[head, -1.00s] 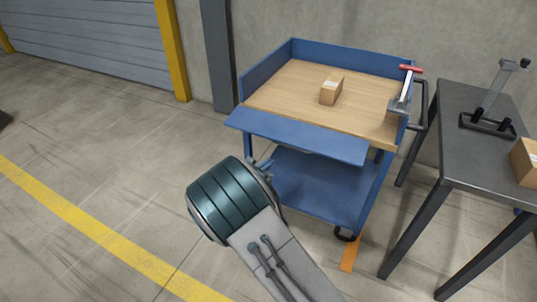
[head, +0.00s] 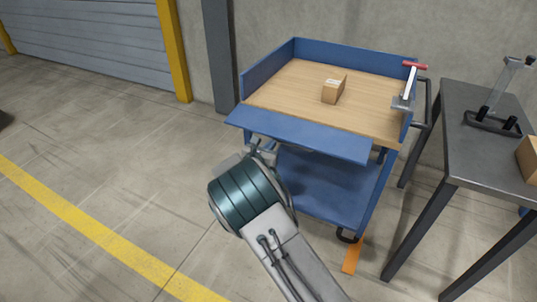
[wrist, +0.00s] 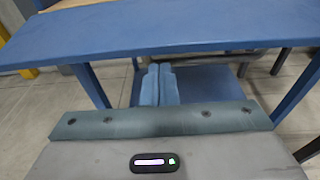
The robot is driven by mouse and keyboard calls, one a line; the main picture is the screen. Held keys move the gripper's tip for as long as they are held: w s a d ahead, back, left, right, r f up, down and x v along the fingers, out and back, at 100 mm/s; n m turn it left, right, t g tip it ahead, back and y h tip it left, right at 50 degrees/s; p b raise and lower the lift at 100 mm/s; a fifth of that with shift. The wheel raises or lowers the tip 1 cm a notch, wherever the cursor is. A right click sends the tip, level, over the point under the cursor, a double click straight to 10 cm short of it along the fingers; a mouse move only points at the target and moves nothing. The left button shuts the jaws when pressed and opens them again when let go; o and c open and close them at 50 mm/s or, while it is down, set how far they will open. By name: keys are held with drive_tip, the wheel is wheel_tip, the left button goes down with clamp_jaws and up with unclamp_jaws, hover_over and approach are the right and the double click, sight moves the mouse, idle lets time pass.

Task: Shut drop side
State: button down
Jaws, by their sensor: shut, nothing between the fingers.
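The drop side (head: 298,133) is the blue front panel of the blue cart. It hangs folded outward and down along the cart's front edge, slightly tilted. In the wrist view the drop side (wrist: 160,32) spans the top of the picture, beyond and above my fingers. My gripper (head: 262,148) is just in front of and below the panel's left half in the head view. In the wrist view my gripper's two blue-grey fingers (wrist: 159,85) are together and empty. I cannot tell whether they touch the panel.
A small cardboard box (head: 334,91) sits on the cart's wooden deck (head: 290,88). A red-handled clamp (head: 408,88) is at the cart's right side. A dark table (head: 485,150) stands to the right. The floor at left is clear.

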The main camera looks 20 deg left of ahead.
drive_tip(key=shift+r, duration=0.35)
drive_tip(key=shift+d+r, duration=0.1)
drive_tip(key=shift+s+r+g+p, duration=0.1)
drive_tip(key=shift+r+g+p, duration=0.25)
drive_tip(key=shift+p, duration=0.55)
